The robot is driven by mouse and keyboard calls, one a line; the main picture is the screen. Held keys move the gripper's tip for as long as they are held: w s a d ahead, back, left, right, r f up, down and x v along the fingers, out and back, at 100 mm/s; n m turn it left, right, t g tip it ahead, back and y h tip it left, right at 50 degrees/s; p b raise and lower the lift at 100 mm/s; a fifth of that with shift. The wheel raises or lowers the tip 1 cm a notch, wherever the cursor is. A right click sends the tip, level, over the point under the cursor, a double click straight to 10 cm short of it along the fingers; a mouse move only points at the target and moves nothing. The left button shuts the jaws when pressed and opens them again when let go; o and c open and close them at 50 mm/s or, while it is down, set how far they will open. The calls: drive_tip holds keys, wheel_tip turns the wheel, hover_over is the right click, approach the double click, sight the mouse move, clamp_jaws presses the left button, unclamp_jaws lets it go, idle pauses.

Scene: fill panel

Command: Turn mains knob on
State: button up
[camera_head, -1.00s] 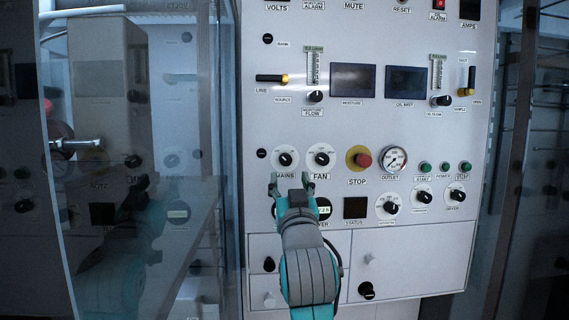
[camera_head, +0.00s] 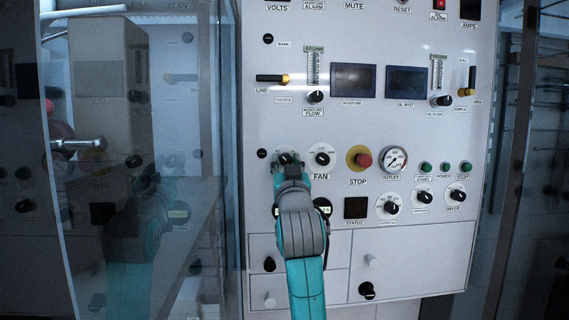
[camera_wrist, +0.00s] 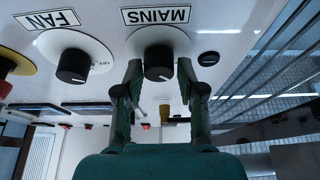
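The mains knob (camera_head: 286,158) is a black round knob on a white dial at the left of the panel. In the wrist view, which is upside down, the mains knob (camera_wrist: 158,61) sits under the MAINS label (camera_wrist: 156,15), with a white mark near its lower edge. My gripper (camera_head: 289,163) is at the knob and partly covers it and its label in the head view. In the wrist view my gripper (camera_wrist: 160,78) is open, one finger on each side of the knob. Small gaps seem to show between fingers and knob; contact is not clear.
The fan knob (camera_head: 322,158) is close to the right of the mains knob. The red stop button (camera_head: 364,160) on its yellow ring is further right. A glass door (camera_head: 140,180) stands at the left of the panel.

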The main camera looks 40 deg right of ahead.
clamp_jaws()
drive_tip(key=shift+m, duration=0.4)
drive_tip(key=m+g+h, duration=0.1)
drive_tip(key=m, duration=0.2)
drive_tip(key=m+g+h, duration=0.1)
drive_tip(key=m+g, duration=0.1)
drive_tip(key=m, duration=0.1)
drive_tip(key=shift+w+a+h, duration=0.1)
drive_tip(key=shift+a+h, duration=0.05)
drive_tip(key=shift+h, duration=0.15)
drive_tip(key=m+g, duration=0.1)
drive_tip(key=m, duration=0.2)
drive_tip(key=m+g+h, duration=0.1)
drive_tip(key=m+g, duration=0.1)
drive_tip(key=m, duration=0.2)
drive_tip(key=shift+a+r, duration=0.1)
drive_tip(key=shift+r, duration=0.05)
drive_tip(key=shift+m, duration=0.4)
